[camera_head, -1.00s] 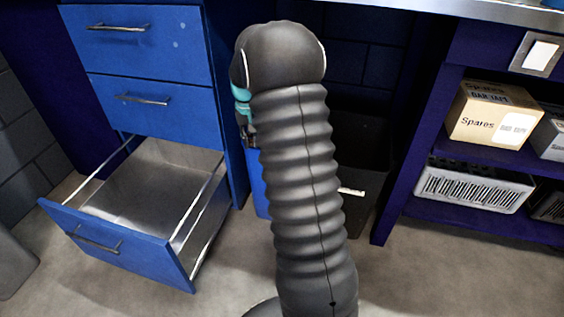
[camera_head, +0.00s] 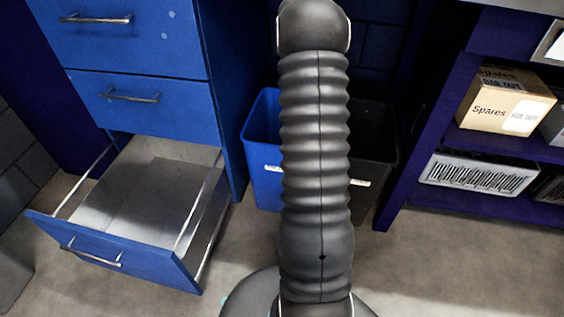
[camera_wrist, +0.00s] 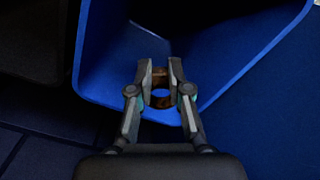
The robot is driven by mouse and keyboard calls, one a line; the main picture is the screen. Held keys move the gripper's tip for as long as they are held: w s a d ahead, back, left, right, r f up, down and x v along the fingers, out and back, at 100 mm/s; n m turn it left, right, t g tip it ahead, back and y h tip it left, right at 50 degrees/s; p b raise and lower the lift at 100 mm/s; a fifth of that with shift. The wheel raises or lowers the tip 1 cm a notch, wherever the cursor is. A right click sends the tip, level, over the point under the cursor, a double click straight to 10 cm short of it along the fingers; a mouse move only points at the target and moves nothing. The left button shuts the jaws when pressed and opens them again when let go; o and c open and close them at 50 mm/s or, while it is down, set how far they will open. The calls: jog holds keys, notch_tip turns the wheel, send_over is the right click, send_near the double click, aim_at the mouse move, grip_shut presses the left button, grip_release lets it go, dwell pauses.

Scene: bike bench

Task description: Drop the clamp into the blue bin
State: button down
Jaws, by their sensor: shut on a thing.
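In the wrist view, my gripper (camera_wrist: 160,75) is shut on the clamp (camera_wrist: 160,98), a small brown ring-like piece between the fingertips. Behind and around the fingertips is the blue bin (camera_wrist: 88,60), with its rim and inner walls showing. The clamp overlaps the bin's near rim in the picture; I cannot tell its height above the bin. In the head view, the blue bin (camera_head: 263,185) stands on the floor, partly hidden behind my arm. The gripper and clamp are hidden there.
A black bin (camera_head: 375,150) stands right of the blue bin. An open drawer (camera_head: 120,252) juts out at the left below a blue cabinet (camera_head: 140,40).

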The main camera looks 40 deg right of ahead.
jog(key=shift+f+b, duration=1.3)
jog(key=shift+f, duration=0.8)
jog(key=c, duration=1)
grip_release()
jog(key=shift+r, duration=3.8)
